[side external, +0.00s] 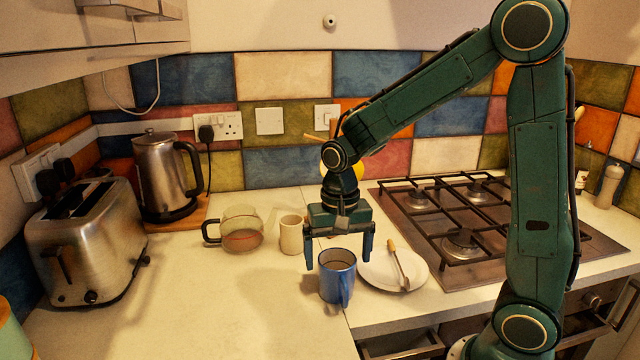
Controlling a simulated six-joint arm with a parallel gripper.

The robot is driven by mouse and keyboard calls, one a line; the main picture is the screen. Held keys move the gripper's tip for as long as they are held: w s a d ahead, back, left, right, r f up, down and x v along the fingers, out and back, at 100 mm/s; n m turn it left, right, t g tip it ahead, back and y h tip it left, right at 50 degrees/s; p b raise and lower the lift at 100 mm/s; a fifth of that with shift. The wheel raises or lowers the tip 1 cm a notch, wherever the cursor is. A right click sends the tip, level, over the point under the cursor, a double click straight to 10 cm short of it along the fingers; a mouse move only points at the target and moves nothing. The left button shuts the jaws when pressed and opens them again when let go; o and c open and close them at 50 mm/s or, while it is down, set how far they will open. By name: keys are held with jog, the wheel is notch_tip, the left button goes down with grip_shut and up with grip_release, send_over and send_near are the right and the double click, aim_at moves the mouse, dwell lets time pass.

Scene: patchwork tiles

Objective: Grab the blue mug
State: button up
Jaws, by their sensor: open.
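The blue mug (336,280) stands upright on the counter near its front edge, with its handle toward the camera. My gripper (338,258) points straight down over the mug, with its jaws open. One finger shows to the left of the mug's rim and the other to the right. I cannot tell whether the fingertips are level with the rim or behind it. Nothing is held between the fingers.
A white plate (380,272) with a wooden-handled utensil (398,262) lies right of the mug. A cream cup (291,235) and a glass jug (240,228) stand behind left. The gas hob (440,262) is at right, a toaster (85,245) and kettle (162,178) at left.

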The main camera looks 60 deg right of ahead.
aim_at(338, 273)
jog(key=shift+d+f, duration=0.1)
jog(key=shift+f, duration=2.45)
jog(key=c, duration=1.2)
jog(key=shift+c, duration=0.2)
jog(key=shift+w+r, duration=0.1)
jog(key=shift+r, duration=0.1)
notch_tip(338, 273, up, 20)
jog(key=shift+f, duration=0.15)
